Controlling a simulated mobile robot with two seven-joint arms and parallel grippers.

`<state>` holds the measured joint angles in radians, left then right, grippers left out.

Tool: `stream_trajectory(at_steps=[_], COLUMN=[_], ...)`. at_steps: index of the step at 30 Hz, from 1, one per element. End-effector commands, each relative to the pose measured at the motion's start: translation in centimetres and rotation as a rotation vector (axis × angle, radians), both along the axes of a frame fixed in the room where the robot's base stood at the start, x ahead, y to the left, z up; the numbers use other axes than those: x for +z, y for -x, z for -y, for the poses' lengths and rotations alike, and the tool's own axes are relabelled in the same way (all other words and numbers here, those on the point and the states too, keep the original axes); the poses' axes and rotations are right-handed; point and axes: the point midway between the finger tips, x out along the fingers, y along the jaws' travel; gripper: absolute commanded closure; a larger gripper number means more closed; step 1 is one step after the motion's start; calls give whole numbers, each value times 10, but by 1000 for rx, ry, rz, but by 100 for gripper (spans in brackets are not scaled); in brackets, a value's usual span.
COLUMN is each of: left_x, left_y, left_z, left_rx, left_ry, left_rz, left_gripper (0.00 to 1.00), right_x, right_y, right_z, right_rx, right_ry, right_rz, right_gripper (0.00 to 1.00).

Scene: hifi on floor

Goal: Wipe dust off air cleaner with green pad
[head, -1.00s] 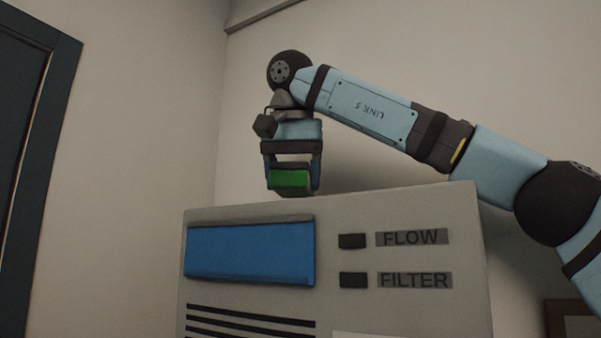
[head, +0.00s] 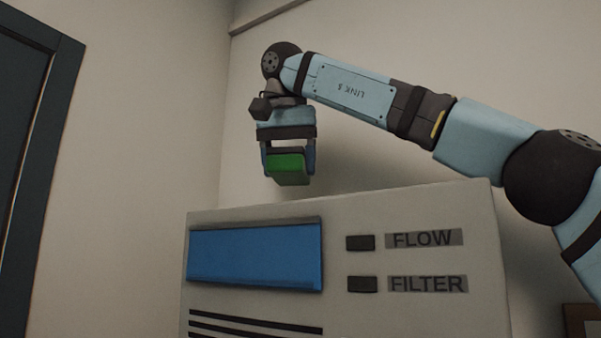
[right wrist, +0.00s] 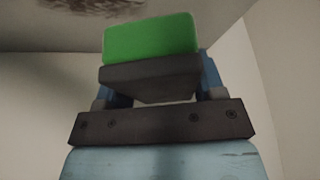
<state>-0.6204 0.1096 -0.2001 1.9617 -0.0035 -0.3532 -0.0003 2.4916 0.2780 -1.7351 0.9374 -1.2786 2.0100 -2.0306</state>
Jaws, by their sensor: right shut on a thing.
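The air cleaner (head: 345,318) is a large pale grey box with a blue panel on its front. My right gripper (head: 288,162) is shut on the green pad (head: 287,170), above and apart from the cleaner's top edge in the head view. The green pad, on a dark backing, also shows between the fingers in the right wrist view (right wrist: 150,38). A dark smudge of dust (right wrist: 92,5) lies on a pale surface, cut off by that view's top edge. The cleaner's top face is hidden from the head view. My left gripper is not in view.
A dark door frame (head: 45,170) stands at the left. Bare walls stand behind the cleaner. The front carries two dark buttons beside the FLOW (head: 424,239) and FILTER (head: 428,284) labels. A brown framed thing (head: 580,320) shows at the bottom right.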

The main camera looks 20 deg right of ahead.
Motion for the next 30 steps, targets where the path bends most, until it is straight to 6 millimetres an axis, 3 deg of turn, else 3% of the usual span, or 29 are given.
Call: stream_trajectory(at_steps=[10, 21, 30], left_x=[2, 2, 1], left_y=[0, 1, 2], left_z=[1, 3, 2], left_rx=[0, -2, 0], left_ry=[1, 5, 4], left_rz=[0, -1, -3], left_gripper=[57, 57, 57], right_x=[6, 33, 33], right_y=[1, 2, 1], right_z=[-2, -2, -2], right_rx=[2, 1, 3], right_ry=[0, 0, 0], right_rz=[2, 4, 2], right_gripper=[83, 83, 83])
